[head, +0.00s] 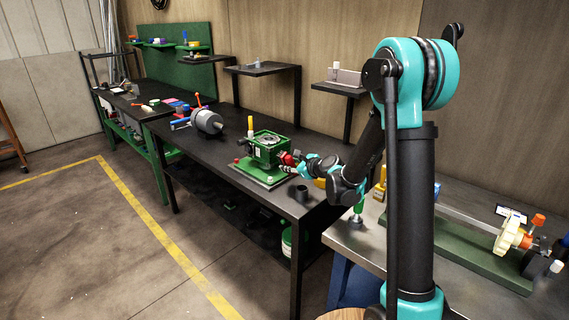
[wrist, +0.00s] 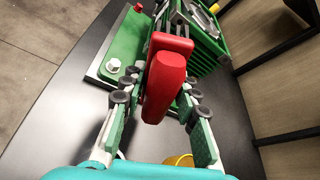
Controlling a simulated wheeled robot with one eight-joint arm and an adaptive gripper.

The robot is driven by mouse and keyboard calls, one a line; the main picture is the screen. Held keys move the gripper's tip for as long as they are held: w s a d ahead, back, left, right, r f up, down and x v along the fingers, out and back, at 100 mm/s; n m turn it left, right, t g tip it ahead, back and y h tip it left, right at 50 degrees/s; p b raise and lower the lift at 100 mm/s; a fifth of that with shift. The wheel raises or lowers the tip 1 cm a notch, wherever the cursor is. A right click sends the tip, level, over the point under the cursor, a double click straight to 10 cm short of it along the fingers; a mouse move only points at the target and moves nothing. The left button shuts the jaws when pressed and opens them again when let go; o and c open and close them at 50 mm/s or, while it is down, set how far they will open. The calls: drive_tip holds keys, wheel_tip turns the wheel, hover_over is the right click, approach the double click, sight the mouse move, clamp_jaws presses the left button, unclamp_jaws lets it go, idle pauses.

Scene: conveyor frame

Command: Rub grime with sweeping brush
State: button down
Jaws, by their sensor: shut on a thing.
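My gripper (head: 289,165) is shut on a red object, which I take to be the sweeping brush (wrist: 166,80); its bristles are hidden. In the wrist view the brush lies between the two green-and-grey fingers of my gripper (wrist: 158,88). In the head view the red brush (head: 286,158) is at the right side of a green machine (head: 267,148) on a green base plate (head: 262,181). In the wrist view the machine (wrist: 209,62) is just beyond the brush; I cannot tell whether they touch. I cannot make out any grime.
A dark cup (head: 301,193) stands near the black table's (head: 238,150) front right corner. A grey motor-like cylinder (head: 208,121) lies left of the machine. A metal bench (head: 374,242) with a green-based device is at right. The table's front left is clear.

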sight(295, 167)
drive_tip(key=shift+s+d, duration=0.15)
drive_tip(key=shift+d, duration=0.05)
drive_tip(key=shift+s+d, duration=0.85)
drive_tip(key=shift+d, duration=0.25)
